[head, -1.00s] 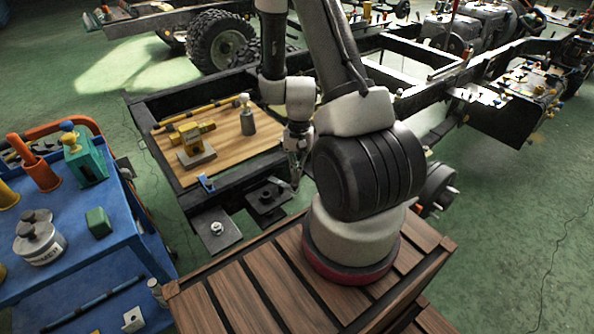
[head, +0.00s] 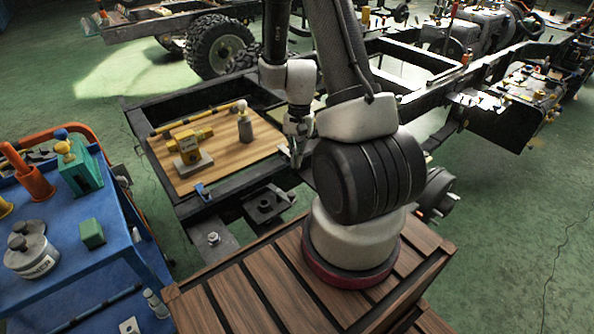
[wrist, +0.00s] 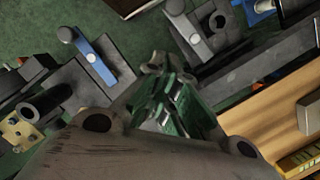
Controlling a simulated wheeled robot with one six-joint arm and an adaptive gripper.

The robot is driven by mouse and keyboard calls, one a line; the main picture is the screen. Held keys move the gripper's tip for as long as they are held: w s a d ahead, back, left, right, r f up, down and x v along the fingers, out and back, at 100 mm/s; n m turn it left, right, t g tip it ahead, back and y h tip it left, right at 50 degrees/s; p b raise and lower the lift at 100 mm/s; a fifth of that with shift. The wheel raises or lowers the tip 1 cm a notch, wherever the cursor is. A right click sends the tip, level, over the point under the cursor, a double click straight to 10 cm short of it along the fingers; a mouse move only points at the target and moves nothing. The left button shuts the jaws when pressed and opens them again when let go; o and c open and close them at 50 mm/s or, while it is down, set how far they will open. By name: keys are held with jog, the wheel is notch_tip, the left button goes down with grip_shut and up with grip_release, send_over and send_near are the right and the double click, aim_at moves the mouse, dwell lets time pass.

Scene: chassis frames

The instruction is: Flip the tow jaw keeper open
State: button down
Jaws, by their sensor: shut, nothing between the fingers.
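My gripper (head: 296,158) is shut and empty. It hangs by the right edge of the wooden board, above and behind a dark plate with a raised block (head: 265,206), probably the tow jaw. The wrist view shows my gripper's fingers (wrist: 157,72) in the middle, apart from the grey jaw-like part (wrist: 196,36) above right. A blue bar with a round grey end (wrist: 96,60) lies across a grey plate at upper left. I cannot tell which piece is the keeper, or whether it stands open. My arm hides part of the frame's near end.
The wooden board (head: 228,165) carries a yellow part (head: 190,142) and a grey cylinder (head: 245,126). A bolted plate (head: 213,240) juts out in front. A blue cart (head: 110,232) stands left. Black chassis rails run to the right. Green floor is free at far right.

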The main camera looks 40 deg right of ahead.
jog(key=v, duration=0.6)
jog(key=shift+w+d+f, duration=0.1)
jog(key=shift+d, duration=0.05)
jog(key=s+a+r+n+t, duration=0.2)
jog(key=s+r+n, duration=0.1)
jog(key=r, duration=0.6)
jog(key=s+a+r+n+t+h, duration=0.1)
jog(key=s+a+r+n+t, duration=0.1)
jog(key=s+r, duration=0.4)
jog(key=s+a+r+n+t, duration=0.2)
jog(key=s+r+n, duration=0.2)
jog(key=r, duration=0.8)
jog(key=shift+s+h, duration=0.4)
jog(key=shift+s, duration=0.35)
jog(key=shift+a, duration=0.15)
